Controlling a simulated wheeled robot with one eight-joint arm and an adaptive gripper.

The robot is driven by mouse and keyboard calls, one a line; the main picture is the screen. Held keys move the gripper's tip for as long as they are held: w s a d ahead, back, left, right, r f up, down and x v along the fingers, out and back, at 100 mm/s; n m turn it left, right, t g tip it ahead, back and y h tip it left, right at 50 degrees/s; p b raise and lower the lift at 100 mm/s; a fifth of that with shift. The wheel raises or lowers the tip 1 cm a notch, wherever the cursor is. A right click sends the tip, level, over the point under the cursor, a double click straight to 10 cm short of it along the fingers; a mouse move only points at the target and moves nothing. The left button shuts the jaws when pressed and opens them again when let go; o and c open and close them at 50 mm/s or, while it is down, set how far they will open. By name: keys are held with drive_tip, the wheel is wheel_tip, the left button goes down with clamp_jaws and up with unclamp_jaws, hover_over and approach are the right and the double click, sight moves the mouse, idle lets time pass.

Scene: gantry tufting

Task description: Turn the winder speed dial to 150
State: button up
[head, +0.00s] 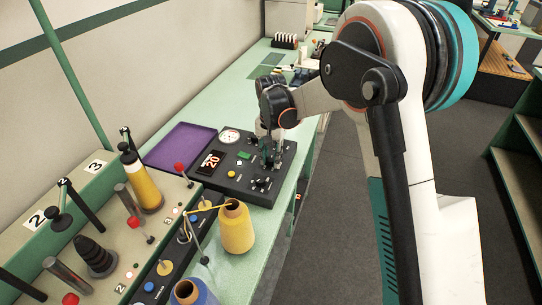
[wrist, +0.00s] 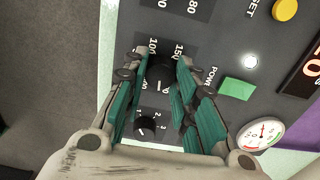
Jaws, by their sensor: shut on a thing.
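The winder speed dial (wrist: 159,74) is a black knob on the dark control panel (head: 226,180). In the wrist view, my gripper (wrist: 155,68) has its green-padded fingers on both sides of the dial, shut on it. A short white line shows on the dial. Printed numbers 100 and 150 stand just beyond it; other marks are partly hidden by the fingers. In the head view, my gripper (head: 271,155) is over the panel's right part and hides the dial. A red-lit display (head: 210,161) appears to end in 20, though its full reading is unclear.
A smaller knob (wrist: 146,127) sits near the dial. A green button (wrist: 237,91), yellow button (wrist: 285,9) and round gauge (wrist: 262,134) are also on the panel. A purple tray (head: 180,145) lies left of it; a yellow cone (head: 237,228) stands in front.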

drive_tip(key=n, duration=1.4)
drive_tip(key=shift+n, duration=0.3)
drive_tip(key=n, duration=0.3)
drive_tip(key=shift+n, duration=0.3)
drive_tip(key=n, duration=0.3)
drive_tip(key=shift+n, duration=0.3)
drive_tip(key=n, duration=0.6)
drive_tip(key=shift+n, duration=0.3)
drive_tip(key=o, duration=1.1)
